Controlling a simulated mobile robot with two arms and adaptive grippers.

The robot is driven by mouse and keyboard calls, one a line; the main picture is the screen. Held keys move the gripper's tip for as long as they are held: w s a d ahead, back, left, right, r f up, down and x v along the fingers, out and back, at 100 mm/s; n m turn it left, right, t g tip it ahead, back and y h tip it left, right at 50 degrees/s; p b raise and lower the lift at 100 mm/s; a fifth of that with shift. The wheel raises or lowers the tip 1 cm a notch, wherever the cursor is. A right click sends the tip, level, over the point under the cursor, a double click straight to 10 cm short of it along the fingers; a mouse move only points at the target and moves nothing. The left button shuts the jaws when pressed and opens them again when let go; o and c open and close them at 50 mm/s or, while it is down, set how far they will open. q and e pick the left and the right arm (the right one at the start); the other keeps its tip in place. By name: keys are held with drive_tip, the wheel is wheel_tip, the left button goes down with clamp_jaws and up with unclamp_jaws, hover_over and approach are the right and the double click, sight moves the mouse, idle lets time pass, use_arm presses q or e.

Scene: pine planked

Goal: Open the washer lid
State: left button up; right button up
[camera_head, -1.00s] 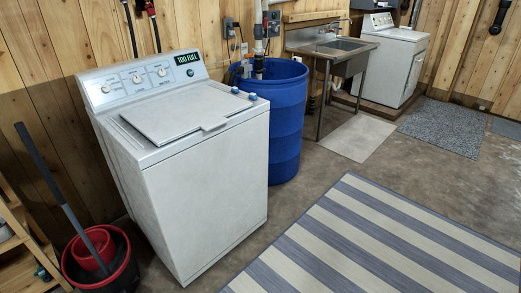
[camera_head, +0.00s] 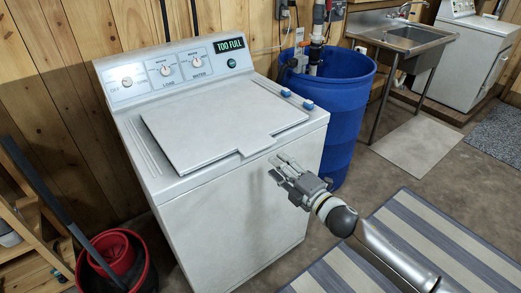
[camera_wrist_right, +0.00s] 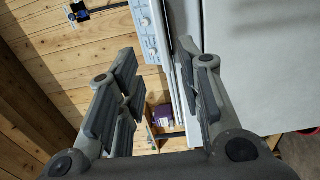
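The white washer (camera_head: 235,215) stands at the left of centre in the head view. Its flat lid (camera_head: 215,118) is closed, with a small tab (camera_head: 256,146) at its front edge. My right gripper (camera_head: 279,166) is in front of the washer's upper front, a little below and to the right of the tab. In the right wrist view my right gripper (camera_wrist_right: 158,62) has its fingers spread with nothing held between them. The washer's control panel (camera_wrist_right: 150,30) shows beyond the fingers there, and its pale surface fills the right side. My left gripper is not in view.
A blue barrel (camera_head: 345,110) stands right beside the washer. A red bucket (camera_head: 118,262) and wooden shelf (camera_head: 28,245) are at the left. A metal sink (camera_head: 412,38) is farther back. A striped rug (camera_head: 440,240) lies on the open floor at right.

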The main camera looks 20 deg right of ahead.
sight(261, 150)
drive_tip(key=p+x, duration=0.1)
drive_tip(key=x, duration=0.7)
drive_tip(key=shift+w+f, duration=0.1)
drive_tip(key=shift+w, duration=0.15)
drive_tip(key=shift+w+a, duration=0.25)
drive_tip(key=shift+w, duration=0.4)
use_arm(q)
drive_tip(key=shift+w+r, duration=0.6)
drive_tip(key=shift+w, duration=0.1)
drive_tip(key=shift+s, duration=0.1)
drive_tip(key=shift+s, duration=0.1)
use_arm(e)
drive_tip(key=shift+f, duration=0.1)
clamp_jaws()
